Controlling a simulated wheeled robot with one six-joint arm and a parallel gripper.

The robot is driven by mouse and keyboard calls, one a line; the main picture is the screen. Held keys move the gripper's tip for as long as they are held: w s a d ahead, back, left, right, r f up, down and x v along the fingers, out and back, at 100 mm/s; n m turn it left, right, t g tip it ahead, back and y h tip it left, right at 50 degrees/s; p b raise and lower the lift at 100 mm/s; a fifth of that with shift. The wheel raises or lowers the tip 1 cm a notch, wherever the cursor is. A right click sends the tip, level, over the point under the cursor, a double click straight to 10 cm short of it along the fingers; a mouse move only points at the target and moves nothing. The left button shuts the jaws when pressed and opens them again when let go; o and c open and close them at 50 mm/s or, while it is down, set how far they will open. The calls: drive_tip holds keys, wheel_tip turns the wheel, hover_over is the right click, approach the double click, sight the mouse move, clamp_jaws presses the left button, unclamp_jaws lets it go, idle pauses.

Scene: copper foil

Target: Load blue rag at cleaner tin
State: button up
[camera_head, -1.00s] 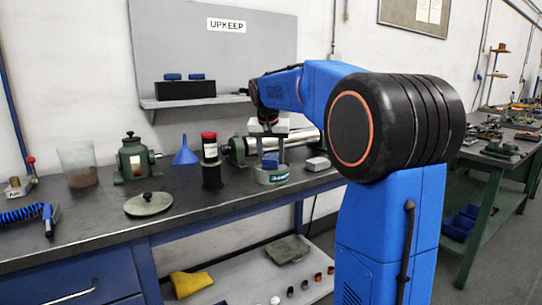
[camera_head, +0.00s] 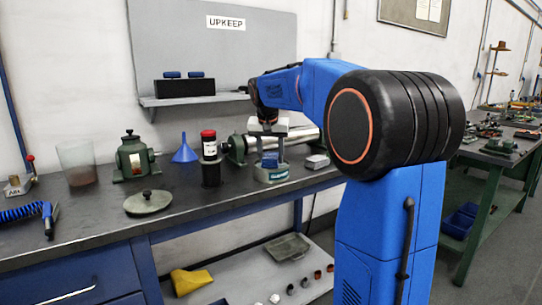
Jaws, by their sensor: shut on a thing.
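The blue rag (camera_head: 270,160) is a small blue bundle between the fingers of my gripper (camera_head: 270,153). My gripper points straight down and is shut on the rag. The cleaner tin (camera_head: 272,175), a low round pale and green tin with lettering on its side, stands on the bench directly below. The rag is at the tin's mouth. Its lower part is hidden behind the tin's rim, so I cannot tell how deep it sits. A round grey-green lid with a dark knob (camera_head: 148,202) lies on the bench further left.
A red-capped bottle in a black holder (camera_head: 210,160) stands close left of the tin. A metal roller (camera_head: 290,138) lies behind, and a small grey box (camera_head: 317,161) is to the right. A blue funnel (camera_head: 185,150) and green pot (camera_head: 134,158) stand further left. The bench front is clear.

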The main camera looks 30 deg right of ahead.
drive_tip(key=shift+f, duration=0.4)
idle(1.2)
drive_tip(key=shift+r, duration=3.55)
